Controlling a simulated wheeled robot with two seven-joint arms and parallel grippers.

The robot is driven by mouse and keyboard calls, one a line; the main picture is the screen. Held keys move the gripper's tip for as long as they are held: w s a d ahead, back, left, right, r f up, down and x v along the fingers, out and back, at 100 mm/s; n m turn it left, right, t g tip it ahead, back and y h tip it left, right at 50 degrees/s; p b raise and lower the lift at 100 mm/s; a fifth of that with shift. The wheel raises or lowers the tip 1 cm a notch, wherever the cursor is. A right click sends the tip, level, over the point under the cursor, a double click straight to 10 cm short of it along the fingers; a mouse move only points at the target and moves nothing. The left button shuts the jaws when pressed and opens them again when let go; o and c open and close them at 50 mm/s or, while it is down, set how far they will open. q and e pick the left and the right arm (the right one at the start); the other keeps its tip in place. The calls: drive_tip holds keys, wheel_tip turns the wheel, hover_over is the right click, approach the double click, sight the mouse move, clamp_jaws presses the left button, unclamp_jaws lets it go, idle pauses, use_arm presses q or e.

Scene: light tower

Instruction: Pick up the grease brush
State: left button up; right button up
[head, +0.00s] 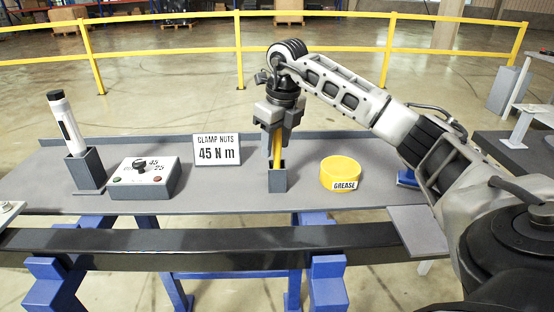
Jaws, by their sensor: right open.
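The grease brush (277,150) shows as a yellow handle standing upright in a small grey holder (277,182) on the grey bench. Its lower end is hidden inside the holder. My right gripper (277,122) points down from above, with its open fingers at the upper part of the handle. The top of the handle is hidden by the gripper, and I cannot tell whether the fingers touch it. My left gripper is not in view.
A yellow grease tub (340,170) stands right of the holder. A "CLAMP NUTS 45 N m" sign (217,151), a control box (146,178) and a white-and-black tool (66,125) in a grey holder stand to the left. A dark rail (200,240) runs along the front.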

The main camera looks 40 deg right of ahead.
clamp_jaws()
